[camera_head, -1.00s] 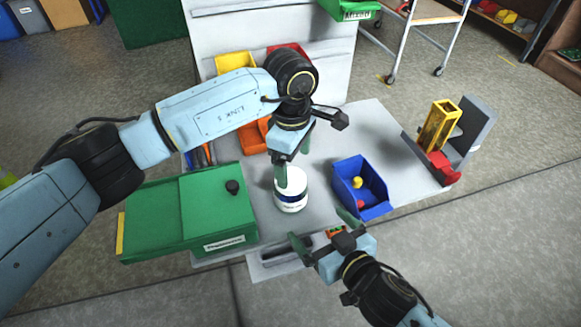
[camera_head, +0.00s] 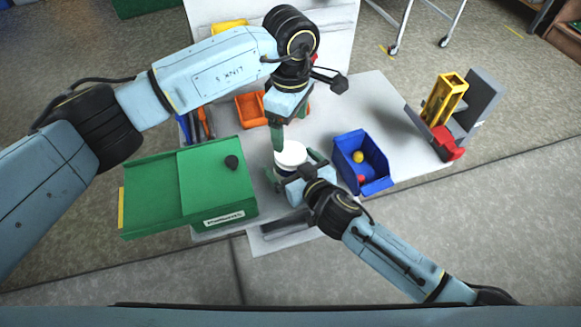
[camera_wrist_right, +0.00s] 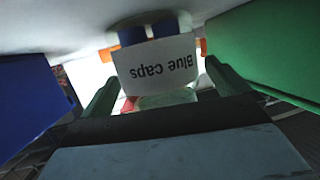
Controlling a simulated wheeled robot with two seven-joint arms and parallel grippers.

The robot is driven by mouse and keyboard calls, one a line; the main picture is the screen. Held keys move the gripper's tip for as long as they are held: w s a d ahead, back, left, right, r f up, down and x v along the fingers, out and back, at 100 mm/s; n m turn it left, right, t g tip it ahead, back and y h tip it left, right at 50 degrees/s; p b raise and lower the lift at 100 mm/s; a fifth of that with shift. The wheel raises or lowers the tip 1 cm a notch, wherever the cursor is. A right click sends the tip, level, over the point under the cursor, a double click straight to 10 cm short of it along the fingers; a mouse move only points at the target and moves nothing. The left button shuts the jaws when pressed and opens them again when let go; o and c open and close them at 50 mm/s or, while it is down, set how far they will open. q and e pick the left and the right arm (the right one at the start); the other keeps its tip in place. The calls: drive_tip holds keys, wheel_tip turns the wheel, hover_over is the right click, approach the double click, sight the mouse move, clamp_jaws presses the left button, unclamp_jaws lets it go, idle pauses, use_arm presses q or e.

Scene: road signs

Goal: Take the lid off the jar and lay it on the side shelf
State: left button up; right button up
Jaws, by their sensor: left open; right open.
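The jar (camera_head: 290,156) stands upright on the table, its white lid on top. Its label reads "Blue Caps", upside down in the right wrist view (camera_wrist_right: 155,70). My left gripper (camera_head: 291,128) is open, pointing down just above and behind the lid. My right gripper (camera_head: 297,172) is open at the jar's near side. In the right wrist view its two fingers stand on either side of the jar; I cannot tell whether they touch it. A small pale ledge (camera_head: 262,241) juts from the table's front edge; I cannot tell if it is the side shelf.
A green box (camera_head: 150,205) stands left of the jar. A blue bin (camera_head: 374,184) with small yellow and red pieces stands right. An orange bin (camera_head: 244,110) is behind. A grey stand (camera_head: 484,95) with yellow and red parts is at the right edge. The table's right-hand middle is clear.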

drive_tip(key=shift+w+a+f, duration=0.1)
drive_tip(key=shift+w+a, duration=0.15)
drive_tip(key=shift+w, duration=0.15)
